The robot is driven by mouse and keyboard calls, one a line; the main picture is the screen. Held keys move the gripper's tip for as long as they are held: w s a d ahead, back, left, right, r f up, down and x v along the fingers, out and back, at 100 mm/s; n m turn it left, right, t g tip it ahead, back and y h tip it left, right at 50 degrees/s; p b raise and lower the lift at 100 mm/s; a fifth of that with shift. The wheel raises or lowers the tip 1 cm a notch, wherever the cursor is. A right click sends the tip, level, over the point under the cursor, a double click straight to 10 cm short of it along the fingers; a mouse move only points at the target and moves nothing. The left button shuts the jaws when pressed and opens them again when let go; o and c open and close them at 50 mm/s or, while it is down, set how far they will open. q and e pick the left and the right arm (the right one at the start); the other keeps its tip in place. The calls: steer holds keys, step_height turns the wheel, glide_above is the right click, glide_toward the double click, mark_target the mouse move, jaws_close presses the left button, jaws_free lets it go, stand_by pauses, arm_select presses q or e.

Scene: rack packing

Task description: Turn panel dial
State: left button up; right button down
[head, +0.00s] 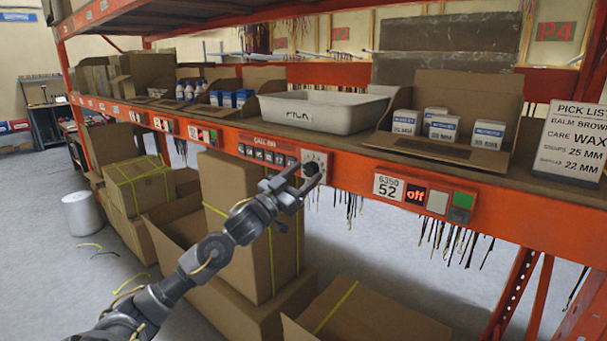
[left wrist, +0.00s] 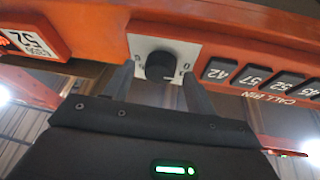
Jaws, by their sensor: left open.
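The panel dial is a black round knob (left wrist: 160,66) on a white plate (left wrist: 188,48), set in the orange shelf beam. In the head view the dial (head: 310,168) is partly covered by my left gripper (head: 303,180). In the left wrist view my left gripper (left wrist: 160,85) is open, with one finger on each side of the knob's lower part. I cannot tell whether the fingers touch the knob. My right gripper is not in view.
The call bin panel (head: 265,152) is left of the dial, and a panel reading 52 and off (head: 415,195) is right. A grey bin (head: 325,110) stands on the shelf above. Tall cardboard boxes (head: 245,225) stand below, close to my left arm.

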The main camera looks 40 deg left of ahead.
arm_select(q)
steer(key=shift+d, duration=0.1)
steer(key=c, duration=1)
steer(key=shift+m, duration=0.3)
steer(key=shift+m+h, duration=0.3)
steer(key=m+h, duration=0.1)
steer(key=m, duration=0.1)
steer(key=m+g+h, duration=0.1)
steer(key=m, duration=0.1)
steer(key=m+g, duration=0.1)
steer(key=m, duration=0.1)
steer(key=shift+a+r+m+h, duration=0.15)
steer(key=shift+a+m+h, duration=0.15)
steer(key=shift+h, duration=0.1)
steer(key=m+g, duration=0.1)
steer(key=m, duration=0.2)
steer(key=m+g+h, duration=0.1)
steer(key=m, duration=0.2)
steer(key=shift+r+m+g, duration=0.2)
steer(key=shift+m+g, duration=0.1)
